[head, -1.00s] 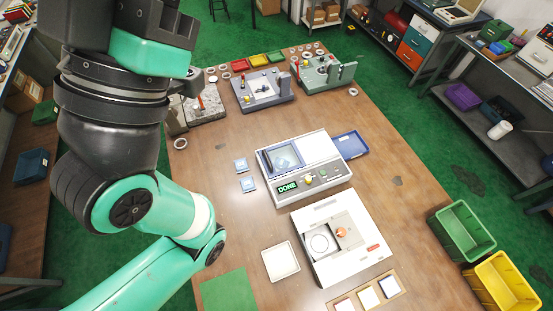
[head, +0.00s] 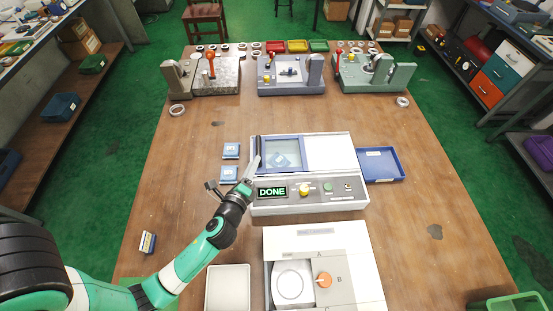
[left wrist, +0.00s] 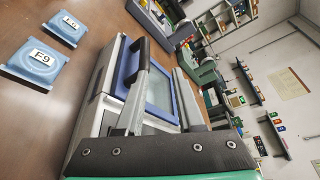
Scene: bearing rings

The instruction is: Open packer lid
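The packer (head: 338,190) is a pale grey machine with a green DONE display (head: 272,192). Its lid (head: 283,156), a clear window in a blue frame, lies flat and looks shut. My left gripper (head: 254,164) is at the lid's left edge. The left wrist view shows its two fingers (left wrist: 162,88) apart, with the blue-framed lid (left wrist: 158,92) beyond and between them. A black bar, seemingly the lid handle (left wrist: 140,58), is by the left fingertip; I cannot tell whether they touch. My right gripper is not in view.
Two blue packets (head: 231,151) lie left of the packer, and a blue tray (head: 382,164) lies at its right. A white box with an orange knob (head: 324,280) and a pale tray (head: 228,289) are in front. Fixtures (head: 290,76) line the back. The right tabletop is mostly clear.

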